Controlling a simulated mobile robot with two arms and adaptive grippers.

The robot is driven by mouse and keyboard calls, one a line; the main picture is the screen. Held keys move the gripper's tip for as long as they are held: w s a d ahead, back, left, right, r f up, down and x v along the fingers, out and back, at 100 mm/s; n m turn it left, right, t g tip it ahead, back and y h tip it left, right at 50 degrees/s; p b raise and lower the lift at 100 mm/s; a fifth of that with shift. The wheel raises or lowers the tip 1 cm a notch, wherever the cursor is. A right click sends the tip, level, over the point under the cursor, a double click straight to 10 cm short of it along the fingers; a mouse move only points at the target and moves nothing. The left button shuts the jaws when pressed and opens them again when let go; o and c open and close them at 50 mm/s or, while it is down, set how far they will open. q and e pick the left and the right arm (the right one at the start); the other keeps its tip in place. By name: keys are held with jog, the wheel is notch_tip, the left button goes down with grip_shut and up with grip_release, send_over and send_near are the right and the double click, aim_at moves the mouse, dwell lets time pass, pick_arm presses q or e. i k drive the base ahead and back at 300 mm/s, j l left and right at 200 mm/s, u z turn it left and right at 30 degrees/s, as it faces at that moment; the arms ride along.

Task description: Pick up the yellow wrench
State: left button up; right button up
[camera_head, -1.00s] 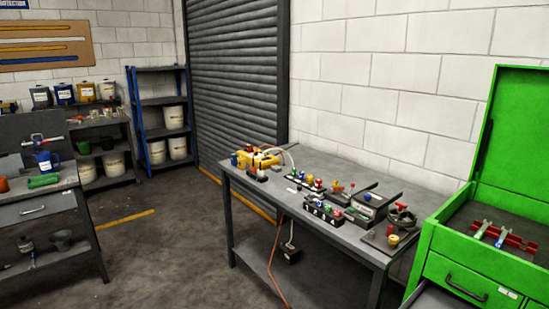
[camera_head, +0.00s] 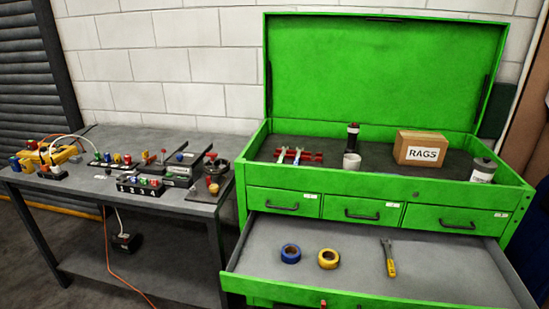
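A wrench with a yellow handle and a grey metal head (camera_head: 390,262) lies in the open wide drawer (camera_head: 450,275) of the green tool chest, right of the drawer's middle. Its head points to the back of the drawer and its handle to the front. A blue tape roll (camera_head: 291,253) and a yellow tape roll (camera_head: 328,258) lie to its left, apart from it. Neither of my grippers shows in the head view.
The chest's lid (camera_head: 380,70) stands open. Its top tray holds wrenches on a red rack (camera_head: 305,156), a RAGS box (camera_head: 421,148) and a can (camera_head: 483,170). A grey workbench (camera_head: 110,190) with several small devices stands left of the chest.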

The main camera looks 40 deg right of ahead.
aim_at(391, 271)
jog(key=z, duration=2.2)
